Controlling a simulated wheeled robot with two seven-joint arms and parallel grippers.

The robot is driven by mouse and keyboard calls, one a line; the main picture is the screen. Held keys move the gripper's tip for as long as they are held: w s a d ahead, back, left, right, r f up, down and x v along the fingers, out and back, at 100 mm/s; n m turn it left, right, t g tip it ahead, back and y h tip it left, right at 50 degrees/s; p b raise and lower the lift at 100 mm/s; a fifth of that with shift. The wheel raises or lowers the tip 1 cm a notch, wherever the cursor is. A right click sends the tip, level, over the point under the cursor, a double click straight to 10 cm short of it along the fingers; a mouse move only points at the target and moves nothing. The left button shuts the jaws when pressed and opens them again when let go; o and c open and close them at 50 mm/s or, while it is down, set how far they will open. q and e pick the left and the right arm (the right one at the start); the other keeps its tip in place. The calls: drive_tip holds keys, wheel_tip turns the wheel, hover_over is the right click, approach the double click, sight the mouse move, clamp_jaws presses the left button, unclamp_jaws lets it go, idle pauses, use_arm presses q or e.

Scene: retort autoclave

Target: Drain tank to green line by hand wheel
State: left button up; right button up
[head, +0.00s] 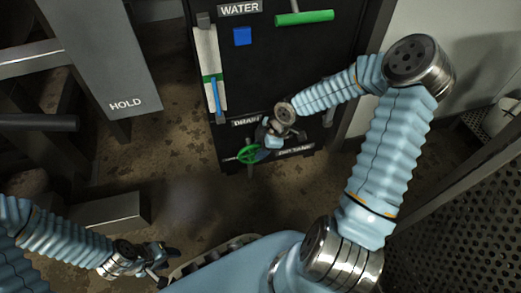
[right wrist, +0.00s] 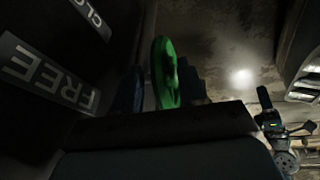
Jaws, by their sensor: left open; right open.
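The green hand wheel (head: 249,154) sits low on the black panel, under the DRAIN label (head: 246,121). My right gripper (head: 262,153) is at the wheel's right side. In the right wrist view the wheel (right wrist: 164,72) stands edge-on between the two dark, open fingers (right wrist: 162,92); whether they touch it is unclear. The tank gauge (head: 206,50) is a pale strip with a green line (head: 212,78). Its blue column (head: 215,98) reaches up to about that line; the exact level is hard to tell. My left gripper (head: 161,266) is open and empty at the lower left, far from the panel.
A green bar handle (head: 304,18) and a blue square (head: 242,36) are higher on the panel. A grey HOLD box (head: 105,60) stands left of it. A grey block (head: 105,212) is near my left arm. A perforated dark sheet (head: 450,230) is at right. Open floor lies between.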

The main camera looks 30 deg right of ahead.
drive_tip(key=shift+w, duration=0.1)
clamp_jaws()
drive_tip(key=shift+r+p, duration=0.15)
drive_tip(key=shift+p, duration=0.25)
drive_tip(key=y+p, duration=0.1)
drive_tip(key=p, duration=0.2)
drive_tip(key=t+y+p, duration=0.1)
drive_tip(key=p, duration=0.3)
drive_tip(key=shift+d+y, duration=0.3)
drive_tip(key=shift+d, duration=0.05)
drive_tip(key=shift+d+f+m+y, duration=0.1)
drive_tip(key=shift+f+m+y, duration=0.2)
drive_tip(key=shift+f+y, duration=0.2)
drive_tip(key=shift+f, duration=0.25)
drive_tip(key=shift+d+f+t+y+b, duration=0.15)
drive_tip(key=shift+f+t+y+b, duration=0.45)
drive_tip(key=shift+y+b, duration=1.4)
drive_tip(key=shift+b, duration=0.25)
